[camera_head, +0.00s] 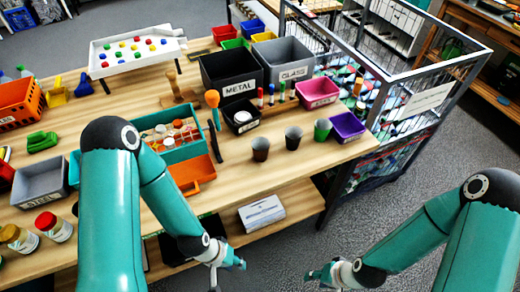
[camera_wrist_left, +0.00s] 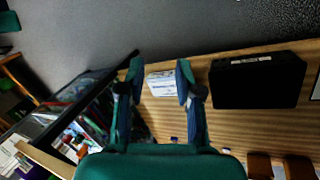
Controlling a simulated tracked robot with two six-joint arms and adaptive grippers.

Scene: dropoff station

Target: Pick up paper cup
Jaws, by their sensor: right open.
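Two dark, tapered cups stand upright near the front edge of the wooden table in the head view: a left cup (camera_head: 260,149) and a right cup (camera_head: 293,138). A green cup (camera_head: 322,130) stands to their right. I cannot tell which is the paper cup. My left gripper (camera_head: 228,270) hangs in front of the table, below and apart from the cups. In the left wrist view its fingers (camera_wrist_left: 160,68) are spread with nothing gripped. My right gripper (camera_head: 318,274) is open and empty in front of the table, to the right.
Behind the cups are a purple bin (camera_head: 347,127), a pink bin (camera_head: 318,92) and black METAL (camera_head: 232,80) and grey GLASS (camera_head: 290,62) bins. A white box (camera_head: 262,213) sits on the lower shelf. A wire cage (camera_head: 400,100) borders the right.

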